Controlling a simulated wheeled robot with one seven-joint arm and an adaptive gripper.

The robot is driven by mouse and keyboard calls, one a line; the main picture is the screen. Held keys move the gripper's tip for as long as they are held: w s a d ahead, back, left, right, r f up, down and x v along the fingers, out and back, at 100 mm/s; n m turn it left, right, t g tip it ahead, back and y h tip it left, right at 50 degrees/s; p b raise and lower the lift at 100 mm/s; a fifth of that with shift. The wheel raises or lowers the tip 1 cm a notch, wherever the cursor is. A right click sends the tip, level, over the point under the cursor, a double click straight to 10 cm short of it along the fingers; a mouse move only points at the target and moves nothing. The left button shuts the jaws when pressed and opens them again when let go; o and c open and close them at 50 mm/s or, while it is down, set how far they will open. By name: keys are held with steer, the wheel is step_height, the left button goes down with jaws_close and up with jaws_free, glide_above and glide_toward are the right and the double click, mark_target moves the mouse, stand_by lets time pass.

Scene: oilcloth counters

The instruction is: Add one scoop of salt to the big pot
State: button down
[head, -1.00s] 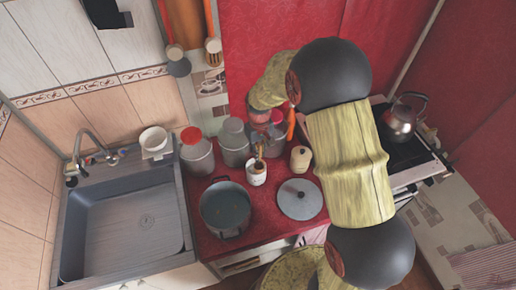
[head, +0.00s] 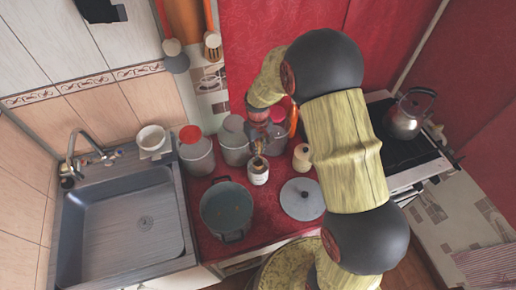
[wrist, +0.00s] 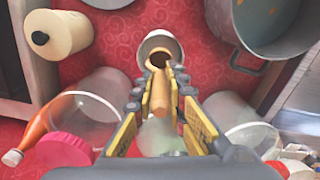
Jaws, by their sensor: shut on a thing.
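The big pot (head: 227,208) is grey-blue and uncovered on the red counter; part of it shows at the upper right of the wrist view (wrist: 237,65). A small white jar (head: 258,177) stands right of it, and its open mouth shows ahead of my fingers in the wrist view (wrist: 158,36). My gripper (wrist: 168,82) is shut on a tan, wooden-looking handle (wrist: 173,100), which I take for the scoop. The gripper (head: 260,146) is over the jar.
Large lidded canisters (head: 197,155) stand behind the pot. A round lid (head: 302,199) lies to the right, with a cream canister (head: 302,157) behind it. An orange bottle (wrist: 40,125) is near the gripper. The sink (head: 125,225) is left; a kettle (head: 408,113) is on the stove.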

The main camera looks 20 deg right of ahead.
mark_target(258, 142)
steer(key=shift+f+b, duration=1.85)
steer(key=shift+f, duration=1.6)
steer(key=shift+r, duration=0.1)
steer(key=shift+r+p, duration=3.2)
steer(key=shift+r, duration=1.8)
